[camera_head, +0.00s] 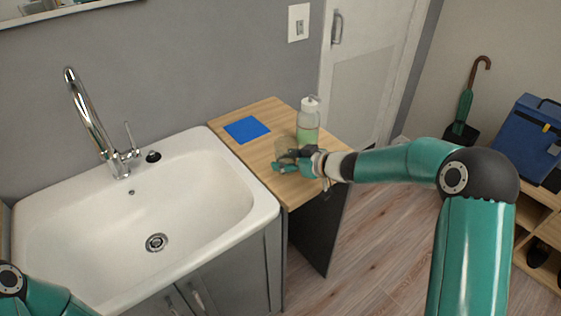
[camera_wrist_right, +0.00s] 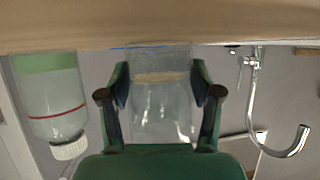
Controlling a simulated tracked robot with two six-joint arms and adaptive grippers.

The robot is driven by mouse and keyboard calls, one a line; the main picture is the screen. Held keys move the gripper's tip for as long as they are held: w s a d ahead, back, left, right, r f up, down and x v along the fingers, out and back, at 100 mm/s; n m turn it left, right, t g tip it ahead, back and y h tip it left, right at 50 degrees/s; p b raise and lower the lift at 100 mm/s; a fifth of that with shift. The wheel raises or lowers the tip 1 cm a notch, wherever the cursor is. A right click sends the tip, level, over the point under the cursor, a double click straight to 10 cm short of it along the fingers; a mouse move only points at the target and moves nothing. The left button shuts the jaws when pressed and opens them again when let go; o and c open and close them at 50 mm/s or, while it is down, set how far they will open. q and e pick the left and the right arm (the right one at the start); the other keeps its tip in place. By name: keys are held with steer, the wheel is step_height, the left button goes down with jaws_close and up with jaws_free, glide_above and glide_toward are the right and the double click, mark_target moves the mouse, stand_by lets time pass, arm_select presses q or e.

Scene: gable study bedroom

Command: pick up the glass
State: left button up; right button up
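The clear glass (camera_head: 283,146) is on the small wooden counter to the right of the sink, partly hidden by my right gripper (camera_head: 285,161). In the right wrist view the glass (camera_wrist_right: 160,112) shows upside down between the two fingers of my right gripper (camera_wrist_right: 158,75). One finger is on each side, very close to its wall. I cannot tell whether the fingers touch the glass or leave a narrow gap. The glass seems to stand on the counter. My left gripper is out of view; only part of the left arm shows at the lower left.
A soap bottle (camera_head: 308,124) with green liquid and a white cap stands just behind my right gripper. A blue square (camera_head: 247,129) lies flat at the back of the counter (camera_head: 232,112). The white sink (camera_head: 200,178) with its chrome faucet (camera_head: 92,118) is to the left.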

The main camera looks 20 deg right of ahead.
steer(key=c, duration=0.5)
steer(key=shift+c, duration=0.3)
steer(key=shift+r, duration=0.2)
